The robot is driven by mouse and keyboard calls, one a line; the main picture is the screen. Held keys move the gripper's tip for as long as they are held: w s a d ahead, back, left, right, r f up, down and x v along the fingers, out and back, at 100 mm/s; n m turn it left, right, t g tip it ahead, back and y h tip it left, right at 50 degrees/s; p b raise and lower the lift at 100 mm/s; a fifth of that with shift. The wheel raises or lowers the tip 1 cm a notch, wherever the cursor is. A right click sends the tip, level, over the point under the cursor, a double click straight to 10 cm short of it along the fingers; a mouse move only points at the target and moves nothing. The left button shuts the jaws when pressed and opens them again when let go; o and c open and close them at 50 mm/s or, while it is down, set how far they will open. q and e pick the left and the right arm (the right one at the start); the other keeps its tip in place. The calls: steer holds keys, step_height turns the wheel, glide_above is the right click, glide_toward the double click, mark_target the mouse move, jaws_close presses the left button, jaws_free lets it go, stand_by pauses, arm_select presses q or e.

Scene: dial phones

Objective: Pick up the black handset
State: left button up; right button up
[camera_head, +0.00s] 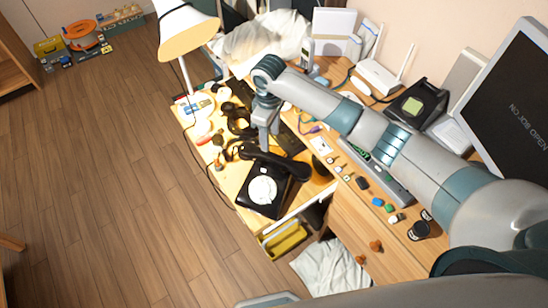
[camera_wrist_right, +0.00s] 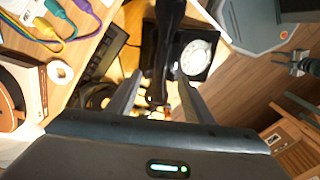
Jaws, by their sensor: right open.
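The black handset (camera_head: 285,163) lies across the back of a black dial phone (camera_head: 257,206) with a white dial on the desk. The handset (camera_wrist_right: 163,45) and the phone (camera_wrist_right: 213,41) also show in the right wrist view. My right gripper (camera_head: 268,147) points down just above the handset. In the right wrist view my right gripper (camera_wrist_right: 155,92) is open, with the handset running up from between its fingers. I cannot tell whether the fingers touch it.
A white lamp (camera_head: 187,30) stands at the desk's far left. Headphones (camera_head: 238,121) and other clutter lie behind the phone. Small loose items lie to its right, near a monitor (camera_head: 508,95). A yellow bin (camera_head: 286,240) is below the desk's front edge. The floor at left is largely clear.

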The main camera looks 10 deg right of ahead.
mark_target(274, 157)
steer(key=shift+f+p, duration=0.55)
steer(key=shift+f, duration=2.1)
steer(key=shift+s, duration=0.1)
steer(key=shift+s+d+f+p, duration=0.1)
steer(key=shift+d+f+p, duration=0.05)
steer(key=shift+f+p, duration=0.2)
steer(key=f, duration=0.1)
steer(key=f+p, duration=0.1)
steer(key=s+f+p, duration=0.1)
steer(key=shift+d+f, duration=0.35)
steer(key=shift+d, duration=0.05)
steer(key=shift+w+f, duration=0.1)
steer(key=shift+f, duration=0.3)
